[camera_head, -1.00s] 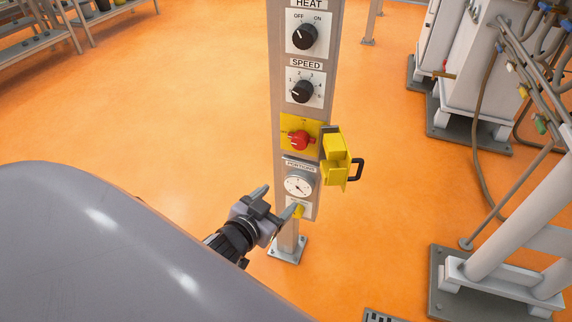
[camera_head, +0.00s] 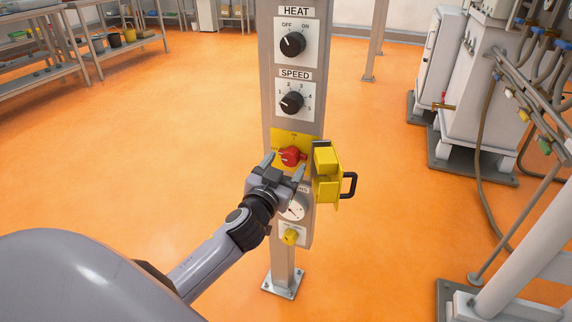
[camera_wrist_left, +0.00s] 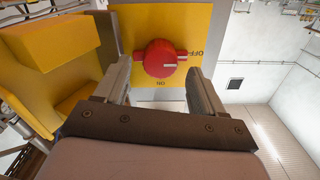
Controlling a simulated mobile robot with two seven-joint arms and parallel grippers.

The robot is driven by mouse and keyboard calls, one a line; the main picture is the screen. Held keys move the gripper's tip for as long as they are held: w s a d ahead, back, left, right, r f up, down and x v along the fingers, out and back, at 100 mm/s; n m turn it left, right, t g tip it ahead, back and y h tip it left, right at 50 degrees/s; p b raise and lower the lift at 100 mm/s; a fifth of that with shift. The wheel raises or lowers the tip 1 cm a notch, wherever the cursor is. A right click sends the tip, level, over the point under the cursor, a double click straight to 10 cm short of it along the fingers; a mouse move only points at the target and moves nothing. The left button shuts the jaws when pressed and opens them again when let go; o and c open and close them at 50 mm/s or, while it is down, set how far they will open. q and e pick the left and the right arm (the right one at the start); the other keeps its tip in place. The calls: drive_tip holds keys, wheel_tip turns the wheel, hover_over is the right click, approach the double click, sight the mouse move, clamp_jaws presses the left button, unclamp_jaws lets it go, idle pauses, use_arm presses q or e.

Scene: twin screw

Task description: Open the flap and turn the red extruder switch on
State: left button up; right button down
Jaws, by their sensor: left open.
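The red switch (camera_head: 291,156) sits on a yellow plate on the grey post, below the SPEED dial. The yellow flap (camera_head: 327,175) with its black handle stands open, swung out to the right of the plate. My left gripper (camera_head: 283,166) is open and empty, just in front of and slightly below the switch. In the left wrist view, the red switch (camera_wrist_left: 157,60) shows between the two spread fingers, its white mark pointing toward the OFF label. I see no clear contact. The flap (camera_wrist_left: 55,75) is at the left there. My right gripper is not in view.
White machinery with hoses (camera_head: 478,90) stands at the right. Floor left of the post is clear.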

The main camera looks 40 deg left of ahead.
use_arm(q)
drive_tip(key=shift+w+a, duration=0.15)
drive_tip(key=shift+w, duration=0.5)
drive_tip(key=c, duration=1.1)
drive_tip(key=shift+o, duration=0.2)
